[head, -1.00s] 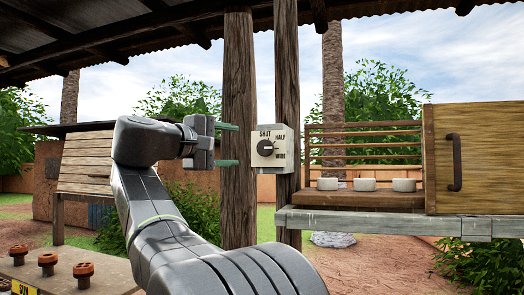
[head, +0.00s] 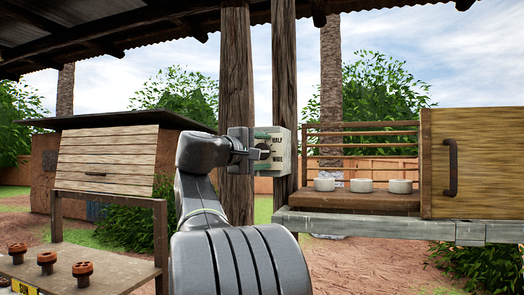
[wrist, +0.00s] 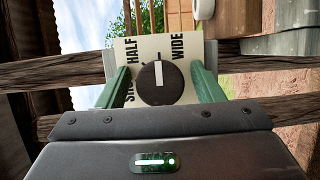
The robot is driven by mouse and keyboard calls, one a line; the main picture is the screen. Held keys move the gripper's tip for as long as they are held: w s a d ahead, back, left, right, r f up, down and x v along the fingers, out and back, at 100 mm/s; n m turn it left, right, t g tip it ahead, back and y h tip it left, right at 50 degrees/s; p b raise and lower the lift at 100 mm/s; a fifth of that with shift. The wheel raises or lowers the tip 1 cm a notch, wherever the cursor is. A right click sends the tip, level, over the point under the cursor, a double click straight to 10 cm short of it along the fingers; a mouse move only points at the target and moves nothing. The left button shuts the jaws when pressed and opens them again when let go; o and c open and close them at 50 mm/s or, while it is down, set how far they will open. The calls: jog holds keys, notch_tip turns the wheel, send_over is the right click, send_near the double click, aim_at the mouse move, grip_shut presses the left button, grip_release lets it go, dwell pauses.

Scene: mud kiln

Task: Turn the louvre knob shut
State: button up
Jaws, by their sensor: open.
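The louvre box (head: 282,150) is a pale plate on a dark post, marked SHUT, HALF and WIDE. Its round dark knob (wrist: 160,83) has a white line across it, which points up in the wrist view, between HALF and WIDE. My gripper (head: 263,147) is at the box, open. In the wrist view the green fingers of my gripper (wrist: 163,86) stand on either side of the knob, with gaps showing between them and it. In the head view my gripper hides SHUT and part of the knob.
Wooden posts (head: 237,100) stand behind my gripper and at the box. To the right are a slatted rack, white cups (head: 362,185) on a shelf and a wooden door with a dark handle (head: 451,167). A low table (head: 120,270) with brown pieces is at left.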

jog(key=shift+c, duration=0.4)
jog(key=c, duration=0.8)
jog(key=shift+c, duration=0.2)
jog(key=n+b, duration=0.1)
jog(key=n, duration=0.1)
jog(key=n+t, duration=0.1)
jog(key=n, duration=0.1)
jog(key=shift+f+t+h+b, duration=0.2)
jog(key=shift+t+h+b, duration=0.1)
jog(key=shift+b, duration=0.05)
jog(key=n+t+b, duration=0.1)
jog(key=n+t, duration=0.1)
jog(key=n, duration=0.3)
jog(key=shift+n+b, duration=0.4)
jog(key=n+t+y+b, duration=0.1)
jog(key=n, duration=0.2)
jog(key=n+t+y, duration=0.1)
jog(key=n, duration=0.2)
jog(key=shift+t+b, duration=0.3)
jog(key=shift+b, duration=0.05)
jog(key=shift+r+n+t+y+b, duration=0.1)
jog(key=shift+n+t+y+b, duration=0.25)
jog(key=shift+n+y, duration=0.9)
jog(key=shift+n+t+y+b, duration=0.25)
jog(key=shift+n+t+y, duration=0.2)
jog(key=shift+n, duration=1.6)
